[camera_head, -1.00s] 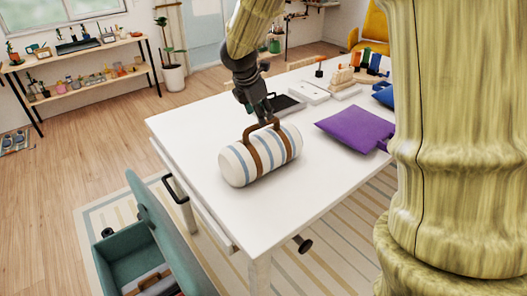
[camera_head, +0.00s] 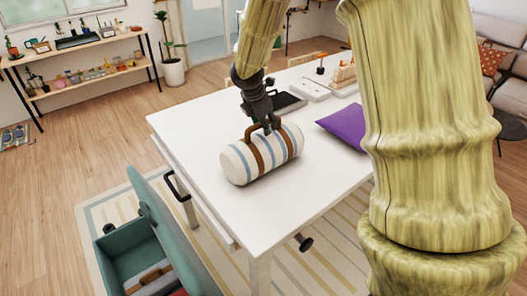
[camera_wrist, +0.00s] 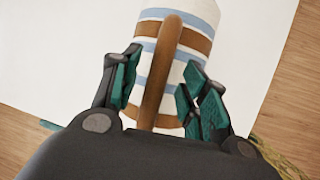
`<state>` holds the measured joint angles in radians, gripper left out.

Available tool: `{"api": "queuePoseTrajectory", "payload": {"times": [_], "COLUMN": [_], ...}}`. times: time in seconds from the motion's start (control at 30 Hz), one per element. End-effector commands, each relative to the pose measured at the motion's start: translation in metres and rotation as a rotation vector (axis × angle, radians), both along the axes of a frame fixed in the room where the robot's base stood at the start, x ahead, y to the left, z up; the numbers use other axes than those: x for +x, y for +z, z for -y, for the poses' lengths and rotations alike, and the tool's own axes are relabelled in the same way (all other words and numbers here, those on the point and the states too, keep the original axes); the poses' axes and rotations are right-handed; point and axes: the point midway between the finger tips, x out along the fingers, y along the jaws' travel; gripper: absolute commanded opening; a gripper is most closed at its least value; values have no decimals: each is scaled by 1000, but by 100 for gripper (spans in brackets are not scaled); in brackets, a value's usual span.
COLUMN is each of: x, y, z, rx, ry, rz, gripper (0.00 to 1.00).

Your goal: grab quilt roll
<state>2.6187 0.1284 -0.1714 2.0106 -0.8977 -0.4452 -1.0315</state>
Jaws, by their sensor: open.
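The quilt roll (camera_head: 242,163) is a white cylinder with blue stripes, brown straps and a brown handle arching over its top. It lies on the white table (camera_head: 215,209) near the left edge. My gripper (camera_head: 270,128) is just above it, at the handle. In the wrist view, the open fingers of my gripper (camera_wrist: 157,95) stand on either side of the brown handle (camera_wrist: 160,75), apart from it. The striped roll (camera_wrist: 193,15) shows below and beyond the fingers. The roll's lower part is hidden by the fingers and gripper body in that view.
A purple cushion (camera_head: 341,126) lies to the right on the table. A dark tray (camera_head: 289,102) and a pale tray (camera_head: 311,90) lie behind the gripper. An open teal chest (camera_head: 120,249) stands at the lower left. The table's front part is clear.

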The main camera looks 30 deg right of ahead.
Motion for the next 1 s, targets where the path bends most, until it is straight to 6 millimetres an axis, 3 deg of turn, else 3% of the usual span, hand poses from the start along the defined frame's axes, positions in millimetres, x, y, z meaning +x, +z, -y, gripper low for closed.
{"api": "queuePoseTrajectory", "payload": {"times": [0.87,0.9,1.0], "x": [0,0,0], "y": [-5,-5,-5], "z": [0,0,0], "rx": [0,0,0], "ry": [1,1,1], "rz": [0,0,0], "gripper": [44,42,24]}}
